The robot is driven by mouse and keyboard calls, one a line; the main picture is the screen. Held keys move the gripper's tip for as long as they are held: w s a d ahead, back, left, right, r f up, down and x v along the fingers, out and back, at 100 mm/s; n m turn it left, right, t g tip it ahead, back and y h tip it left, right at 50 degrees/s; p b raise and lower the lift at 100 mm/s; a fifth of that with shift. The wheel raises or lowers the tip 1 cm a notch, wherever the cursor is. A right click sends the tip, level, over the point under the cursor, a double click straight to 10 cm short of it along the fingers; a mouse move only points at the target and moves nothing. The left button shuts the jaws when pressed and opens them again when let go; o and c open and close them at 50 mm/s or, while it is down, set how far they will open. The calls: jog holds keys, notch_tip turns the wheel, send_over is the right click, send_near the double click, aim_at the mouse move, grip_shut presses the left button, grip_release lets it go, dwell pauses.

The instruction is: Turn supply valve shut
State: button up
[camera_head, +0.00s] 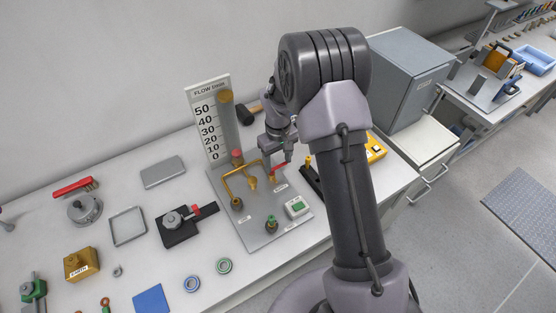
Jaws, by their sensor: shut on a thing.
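The supply valve, with a red lever (280,167), stands on a grey plate (254,240) in front of the flow scale. Its brass body and label are small. My gripper (275,164) reaches down to the lever from behind and is shut on it. The fingers partly hide the lever, so its exact angle is hard to tell. The flow scale (208,120) reads 0 to 50, with a red float (237,155) low in its tube. Brass pipework (240,172) runs beside the valve.
A green-button box (296,207) and a green-topped fitting (271,226) sit on the same plate. A black-and-brass tool (311,175) and a yellow device (376,147) lie to the right. A vise-like block (183,225) is to the left.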

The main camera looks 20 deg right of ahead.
jog(key=o, duration=1.4)
jog(key=shift+c, duration=0.2)
notch_tip(320, 180, up, 18)
jog(key=p, duration=0.4)
jog(key=shift+f, duration=0.25)
jog(key=s+a+r+m+t+b, duration=0.25)
jog(key=s+r+b, duration=0.4)
jog(key=s, duration=0.35)
jog(key=s+a+f+m+t+y+b, duration=0.2)
jog(key=s+m+b, duration=0.3)
jog(key=s, duration=1.2)
jog(key=shift+s+a+f+t+b, duration=0.25)
jog(key=shift+a+f+t+b, duration=0.25)
jog(key=shift+a+t, duration=0.15)
